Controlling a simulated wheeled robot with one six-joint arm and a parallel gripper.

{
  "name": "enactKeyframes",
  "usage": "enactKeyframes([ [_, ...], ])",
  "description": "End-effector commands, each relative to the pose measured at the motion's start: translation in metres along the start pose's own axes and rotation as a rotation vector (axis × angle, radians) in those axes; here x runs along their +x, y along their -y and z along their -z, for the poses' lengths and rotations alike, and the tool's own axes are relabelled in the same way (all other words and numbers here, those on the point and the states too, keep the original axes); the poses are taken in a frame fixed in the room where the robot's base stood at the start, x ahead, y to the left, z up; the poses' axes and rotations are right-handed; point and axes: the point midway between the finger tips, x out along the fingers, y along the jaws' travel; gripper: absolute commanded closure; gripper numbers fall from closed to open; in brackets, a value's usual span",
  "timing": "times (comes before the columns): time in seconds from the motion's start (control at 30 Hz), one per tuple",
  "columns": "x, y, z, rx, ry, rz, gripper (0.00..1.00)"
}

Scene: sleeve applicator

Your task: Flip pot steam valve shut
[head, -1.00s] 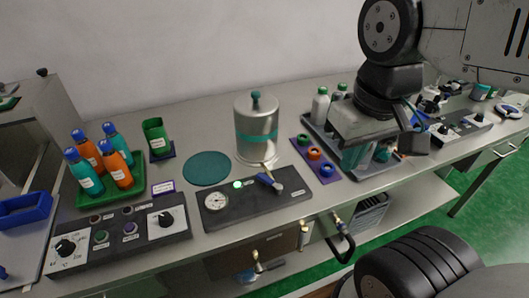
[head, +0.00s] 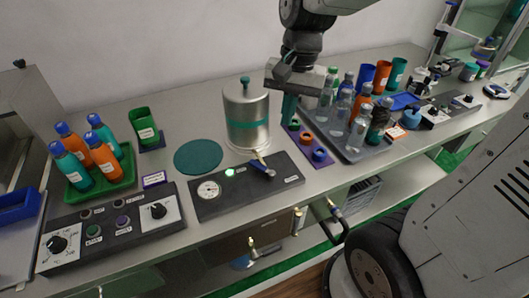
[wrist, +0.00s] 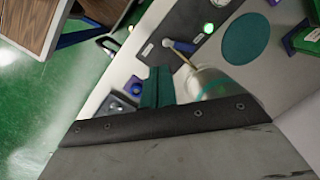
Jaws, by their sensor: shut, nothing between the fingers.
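The steam pot (head: 246,128) is a steel cylinder with a teal band and a knob on its lid, standing upright behind a dark panel (head: 225,205). Its steam valve (head: 264,168) has a blue lever on a brass-coloured stem between the pot and the panel. The lever slants down to the right across the panel. In the wrist view the blue lever (wrist: 183,46) shows near the pot's side (wrist: 210,84). My gripper (head: 289,112), with teal fingers, is shut and empty, pointing down to the right of the pot, apart from the valve. Its fingers also show in the wrist view (wrist: 157,88).
The panel has a gauge (head: 209,189) and a lit green lamp (head: 229,172). A purple strip with coloured rings (head: 319,155) lies right of the pot, beside a tray of bottles (head: 367,153). A teal round mat (head: 198,156) lies to the left.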

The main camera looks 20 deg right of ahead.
Motion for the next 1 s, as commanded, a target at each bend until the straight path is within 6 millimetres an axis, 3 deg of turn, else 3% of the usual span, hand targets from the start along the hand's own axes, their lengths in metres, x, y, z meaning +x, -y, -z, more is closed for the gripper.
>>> enactKeyframes([
  [0.1,0.03,0.02,0.033,0.172,0.055,-0.004,1.0],
  [0.33,0.07,0.039,0.07,0.393,0.106,-0.009,1.0],
  [0.83,0.081,0.043,0.077,0.44,0.115,-0.01,1.0],
  [1.0,0.097,0.043,0.075,0.44,0.118,-0.012,1.0],
])
